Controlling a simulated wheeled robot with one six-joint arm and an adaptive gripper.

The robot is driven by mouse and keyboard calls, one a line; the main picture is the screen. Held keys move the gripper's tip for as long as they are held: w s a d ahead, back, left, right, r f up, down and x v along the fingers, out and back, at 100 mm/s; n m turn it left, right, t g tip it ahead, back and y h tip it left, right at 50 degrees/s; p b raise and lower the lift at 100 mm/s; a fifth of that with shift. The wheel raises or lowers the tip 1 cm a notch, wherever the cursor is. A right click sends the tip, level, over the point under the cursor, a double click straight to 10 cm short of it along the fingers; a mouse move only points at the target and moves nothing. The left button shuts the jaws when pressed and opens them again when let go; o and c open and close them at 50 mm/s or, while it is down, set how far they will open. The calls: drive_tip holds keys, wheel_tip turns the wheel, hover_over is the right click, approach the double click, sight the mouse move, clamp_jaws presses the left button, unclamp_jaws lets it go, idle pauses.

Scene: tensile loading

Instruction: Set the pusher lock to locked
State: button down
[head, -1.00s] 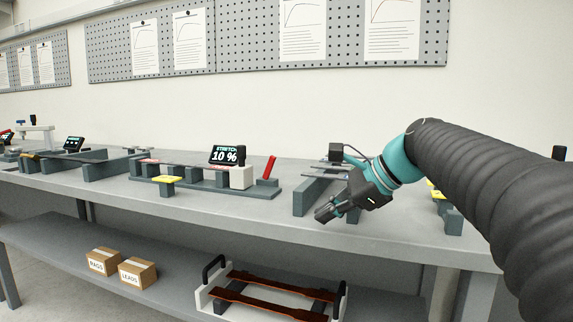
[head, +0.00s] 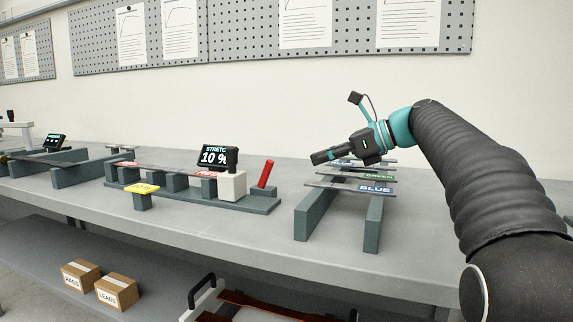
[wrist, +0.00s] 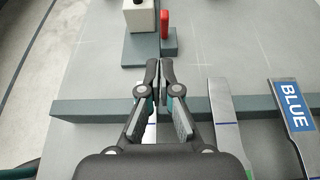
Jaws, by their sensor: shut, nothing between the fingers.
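The red lock lever (head: 265,174) stands tilted at the right end of the grey stretch rig (head: 245,203), beside a white block (head: 232,185). In the wrist view the red lever (wrist: 165,24) and the white block (wrist: 139,17) are at the top, ahead of my fingers. The display (head: 217,157) on the rig reads 10 %. My gripper (head: 318,157) is shut and empty, to the right of the lever and above the rack of labelled strips. Its closed fingertips also show in the wrist view (wrist: 159,66), apart from the lever.
A rack (head: 372,225) right of the rig bears strips, including ones labelled BLUE (head: 374,189) and GREEN (head: 379,176). A yellow-topped block (head: 142,189) stands in front of the rig. Boxes (head: 117,291) sit on the lower shelf. Bare bench lies between rig and rack.

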sight(269, 174)
drive_tip(key=shift+w+a, duration=0.1)
drive_tip(key=shift+w, duration=0.3)
drive_tip(key=b+x, duration=0.1)
drive_tip(key=x, duration=0.8)
drive_tip(key=shift+w+a+f, duration=0.1)
drive_tip(key=shift+a+f, duration=0.05)
drive_tip(key=shift+a, duration=0.15)
